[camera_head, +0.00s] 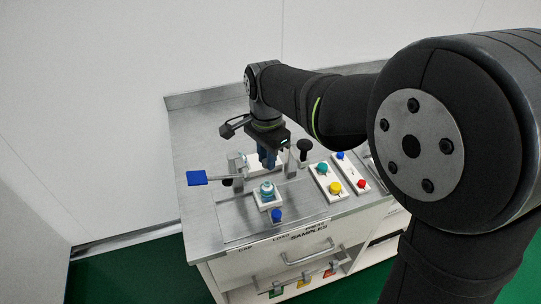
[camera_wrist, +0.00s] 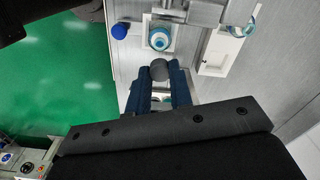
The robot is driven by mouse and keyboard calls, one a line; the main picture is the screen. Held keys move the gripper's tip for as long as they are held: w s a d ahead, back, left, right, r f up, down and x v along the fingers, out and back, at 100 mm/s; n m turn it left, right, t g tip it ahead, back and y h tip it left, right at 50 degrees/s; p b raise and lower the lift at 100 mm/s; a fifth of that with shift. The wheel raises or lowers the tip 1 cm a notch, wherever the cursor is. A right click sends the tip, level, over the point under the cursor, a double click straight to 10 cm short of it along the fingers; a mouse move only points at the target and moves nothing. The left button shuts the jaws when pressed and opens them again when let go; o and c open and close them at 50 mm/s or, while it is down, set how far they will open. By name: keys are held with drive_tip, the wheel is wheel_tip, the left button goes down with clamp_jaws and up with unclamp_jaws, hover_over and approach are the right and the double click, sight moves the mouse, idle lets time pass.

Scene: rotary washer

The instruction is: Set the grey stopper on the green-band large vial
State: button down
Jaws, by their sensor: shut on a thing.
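My gripper (camera_head: 267,160) hangs over the workbench, behind the white holder in the head view. In the wrist view its blue fingers (camera_wrist: 159,84) are shut on the grey stopper (camera_wrist: 158,69). The stopper is hidden in the head view. A vial with a teal-blue top (camera_head: 267,189) stands upright in a white square holder (camera_head: 268,203). It also shows in the wrist view (camera_wrist: 160,38), just beyond the stopper and apart from it in the picture. I cannot make out a distinct green band on it.
A blue stopper or knob (camera_head: 277,215) is beside the holder. A blue-ended lever (camera_head: 197,178) and metal clamp parts (camera_head: 236,165) stand to the left. A second glassy rim (camera_wrist: 250,22) shows near a white tray.

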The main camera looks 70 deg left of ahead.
drive_tip(key=shift+f, duration=2.9)
drive_tip(key=shift+f, duration=0.3)
idle(0.4)
drive_tip(key=c, duration=1.2)
unclamp_jaws()
wheel_tip(320, 180, up, 17)
drive_tip(key=shift+r, duration=0.2)
wheel_tip(320, 180, down, 18)
drive_tip(key=shift+r, duration=0.25)
